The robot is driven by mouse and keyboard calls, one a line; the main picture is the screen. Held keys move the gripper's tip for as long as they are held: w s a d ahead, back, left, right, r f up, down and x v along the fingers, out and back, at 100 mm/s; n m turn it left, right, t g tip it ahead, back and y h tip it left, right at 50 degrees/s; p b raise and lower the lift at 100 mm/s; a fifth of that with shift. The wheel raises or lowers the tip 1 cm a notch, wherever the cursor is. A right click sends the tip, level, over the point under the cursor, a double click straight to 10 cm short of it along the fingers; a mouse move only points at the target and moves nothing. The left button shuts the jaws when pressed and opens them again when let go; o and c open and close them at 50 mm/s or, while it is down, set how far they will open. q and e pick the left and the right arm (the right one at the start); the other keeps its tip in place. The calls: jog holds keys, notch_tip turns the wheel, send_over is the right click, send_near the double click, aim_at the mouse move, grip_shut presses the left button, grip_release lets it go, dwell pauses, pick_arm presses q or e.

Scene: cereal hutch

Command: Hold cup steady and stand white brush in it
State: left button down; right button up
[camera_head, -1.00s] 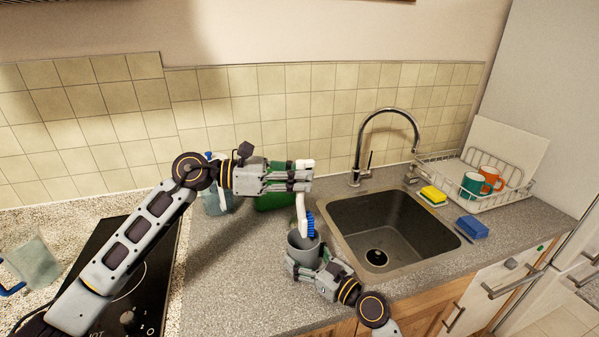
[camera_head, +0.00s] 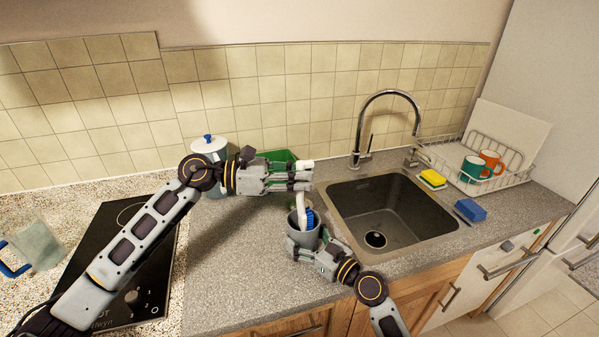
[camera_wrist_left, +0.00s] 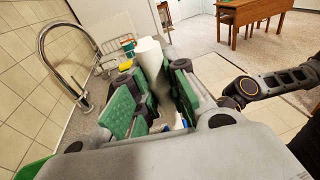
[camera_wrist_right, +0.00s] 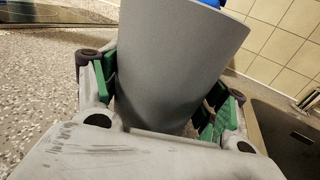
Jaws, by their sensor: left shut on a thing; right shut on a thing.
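The white brush (camera_head: 301,203) hangs upright, its blue bristles (camera_head: 310,218) low at the mouth of the grey cup (camera_head: 297,238). My left gripper (camera_head: 300,178) is shut on the brush's upper handle, above the cup. The white handle (camera_wrist_left: 149,52) shows between its fingers in the left wrist view. My right gripper (camera_head: 318,255) is shut around the cup, which stands on the counter. In the right wrist view the cup's grey wall (camera_wrist_right: 175,65) fills the jaws, and some blue shows over its rim. How deep the brush head sits is hard to tell.
The sink (camera_head: 392,218) lies right of the cup, with a curved tap (camera_head: 362,125) behind. A dish rack (camera_head: 505,178), sponge (camera_head: 433,178) and blue block (camera_head: 470,209) are further right.

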aim_at(298, 197)
pick_arm(q)
jog(key=shift+f, duration=1.55)
jog(key=c, duration=1.3)
grip_release()
jog(key=shift+a, duration=0.15)
jog(key=shift+s+a+r, duration=0.2)
jog(key=shift+s+a, duration=0.05)
jog(key=shift+a, duration=1.7)
jog(key=shift+s+a+r, duration=0.25)
jog(key=shift+a, duration=1.65)
jog(key=shift+s+a+r, duration=0.2)
jog(key=shift+s+a, duration=0.05)
jog(key=shift+a, duration=1.7)
pick_arm(e)
jog(key=o, duration=1.1)
